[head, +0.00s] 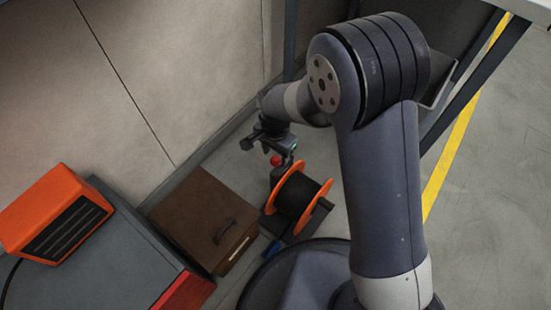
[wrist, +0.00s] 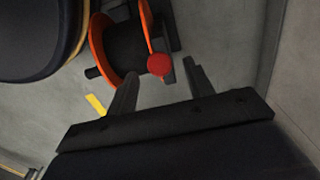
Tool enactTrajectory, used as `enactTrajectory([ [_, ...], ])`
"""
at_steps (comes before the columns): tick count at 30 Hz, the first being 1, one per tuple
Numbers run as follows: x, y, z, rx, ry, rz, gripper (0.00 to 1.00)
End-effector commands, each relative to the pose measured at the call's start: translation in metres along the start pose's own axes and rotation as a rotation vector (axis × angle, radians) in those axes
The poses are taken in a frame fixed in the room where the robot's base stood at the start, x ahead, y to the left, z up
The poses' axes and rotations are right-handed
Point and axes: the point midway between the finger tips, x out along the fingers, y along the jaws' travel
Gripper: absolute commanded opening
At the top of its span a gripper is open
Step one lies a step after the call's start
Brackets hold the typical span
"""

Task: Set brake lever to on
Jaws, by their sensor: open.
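The brake lever shows as a red knob (head: 275,160) at the spool's upper left in the head view. In the wrist view the red knob (wrist: 159,65) appears in line with the gap between my fingers. The spool (head: 316,206) has orange flanges and a black winding and stands on a dark base; its orange flange also shows in the wrist view (wrist: 98,40). My gripper (head: 264,143) is open and empty, above and near the knob. The lever's arm is mostly hidden behind the knob in the wrist view. I cannot tell whether the fingers touch the knob.
A brown box with a handle (head: 193,218) stands left of the spool. A grey cabinet (head: 110,265) with an orange unit (head: 52,215) on it is farther left. A wall (head: 190,70) rises behind. Open floor (head: 490,190) is right.

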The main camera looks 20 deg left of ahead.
Motion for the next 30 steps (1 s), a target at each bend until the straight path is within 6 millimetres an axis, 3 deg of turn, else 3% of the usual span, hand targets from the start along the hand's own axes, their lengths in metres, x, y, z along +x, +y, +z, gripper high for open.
enactTrajectory([
  [1,0.01,0.0,0.0,0.0,-0.001,0.002,0.5],
  [6,0.022,0.0,0.0,0.0,0.0,0.0,0.5],
  [16,0.024,0.0,0.0,0.0,0.0,0.0,0.49],
  [30,0.023,0.0,0.0,0.0,0.0,0.0,0.1],
])
